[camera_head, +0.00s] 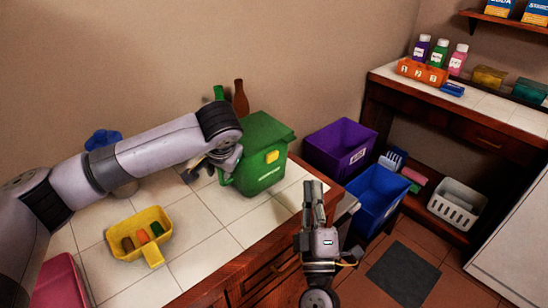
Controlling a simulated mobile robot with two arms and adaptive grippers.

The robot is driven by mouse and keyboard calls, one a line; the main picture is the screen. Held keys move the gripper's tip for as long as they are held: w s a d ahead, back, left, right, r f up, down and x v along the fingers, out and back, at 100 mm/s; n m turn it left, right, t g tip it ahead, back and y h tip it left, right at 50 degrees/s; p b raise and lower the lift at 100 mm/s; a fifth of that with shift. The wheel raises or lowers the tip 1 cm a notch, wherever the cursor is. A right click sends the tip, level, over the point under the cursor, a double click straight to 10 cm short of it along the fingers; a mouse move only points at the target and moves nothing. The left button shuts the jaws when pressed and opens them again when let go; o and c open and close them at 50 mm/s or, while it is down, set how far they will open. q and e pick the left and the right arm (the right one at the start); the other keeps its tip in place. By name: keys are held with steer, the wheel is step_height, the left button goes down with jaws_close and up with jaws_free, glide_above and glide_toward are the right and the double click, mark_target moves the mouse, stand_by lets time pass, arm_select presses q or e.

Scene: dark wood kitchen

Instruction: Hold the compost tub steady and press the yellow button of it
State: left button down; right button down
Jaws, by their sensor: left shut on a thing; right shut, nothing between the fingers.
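The compost tub (258,175) is a green lidded bin standing upright on the white tiled counter. Its yellow button (272,157) shows on the front face, near the upper right. My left gripper (225,170) is at the tub's left side, shut on its green handle; my own wrist partly hides the fingers. My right gripper (313,190) is shut and empty, pointing up, to the right of the tub and in front of the counter's edge, apart from the button.
A yellow tray (125,229) with small coloured items sits on the counter at left. Bottles (240,98) stand behind the tub. Purple (340,140) and blue (378,190) bins are at right. A pink container (60,285) is at lower left.

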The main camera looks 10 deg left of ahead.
mark_target(272, 157)
arm_select(q)
steer(key=shift+s+a+f, duration=0.1)
steer(key=shift+s+f, duration=0.05)
steer(key=shift+f, duration=0.2)
arm_select(e)
steer(key=w+a, duration=0.6)
steer(key=shift+a+r, duration=0.15)
steer(key=shift+w, duration=0.2)
stand_by(1.3)
steer(key=shift+w+a, duration=0.3)
steer(key=shift+w+a, duration=0.4)
steer(key=shift+a, duration=0.1)
stand_by(1.0)
steer(key=shift+s, duration=0.1)
steer(key=shift+s+d, duration=0.65)
steer(key=shift+d, duration=0.1)
